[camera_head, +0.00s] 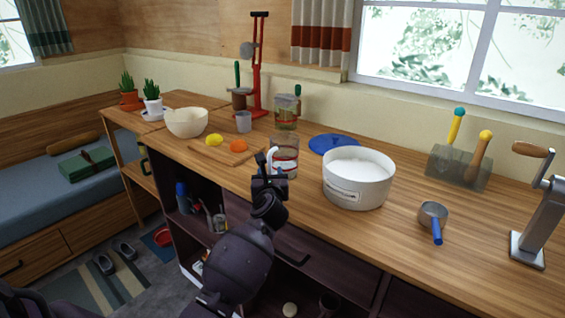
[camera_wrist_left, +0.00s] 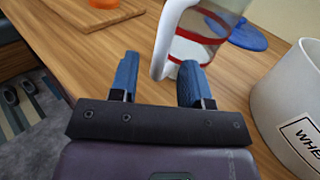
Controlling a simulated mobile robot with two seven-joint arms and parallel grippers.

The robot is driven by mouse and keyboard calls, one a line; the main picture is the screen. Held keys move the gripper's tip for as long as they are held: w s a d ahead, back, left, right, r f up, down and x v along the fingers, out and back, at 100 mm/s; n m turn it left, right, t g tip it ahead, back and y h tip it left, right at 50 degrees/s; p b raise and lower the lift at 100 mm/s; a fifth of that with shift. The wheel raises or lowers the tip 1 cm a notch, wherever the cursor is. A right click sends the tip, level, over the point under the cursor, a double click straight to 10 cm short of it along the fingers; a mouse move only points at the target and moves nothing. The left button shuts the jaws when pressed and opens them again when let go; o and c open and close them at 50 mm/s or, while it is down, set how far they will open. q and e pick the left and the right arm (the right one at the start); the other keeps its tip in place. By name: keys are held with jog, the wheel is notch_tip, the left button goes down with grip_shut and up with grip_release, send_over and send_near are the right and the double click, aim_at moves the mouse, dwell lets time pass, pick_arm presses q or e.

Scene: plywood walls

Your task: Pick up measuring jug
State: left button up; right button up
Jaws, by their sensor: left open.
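The measuring jug (camera_head: 287,157) is clear with red bands and a white handle. It stands upright near the front edge of the wooden counter, left of the white pot. In the left wrist view the jug (camera_wrist_left: 207,28) is at the top, and its white handle (camera_wrist_left: 164,45) hangs down toward the gap between the fingers. My left gripper (camera_head: 269,166) is open and empty, right at the handle side of the jug and partly covering it. In the left wrist view the blue fingertips (camera_wrist_left: 157,72) are apart; contact with the handle cannot be told.
The white flour pot (camera_head: 350,192) stands close on the right, with a blue lid (camera_head: 334,145) behind. A cutting board (camera_head: 212,152) with lemon and orange lies left. A blue-handled scoop (camera_head: 433,219) lies further right. A jar (camera_head: 286,112) and a grey cup (camera_head: 243,122) stand behind.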

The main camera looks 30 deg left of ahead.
pick_arm(q)
jog(key=shift+x, duration=1.25)
jog(key=shift+c, duration=0.2)
grip_shut()
jog(key=shift+r, duration=0.1)
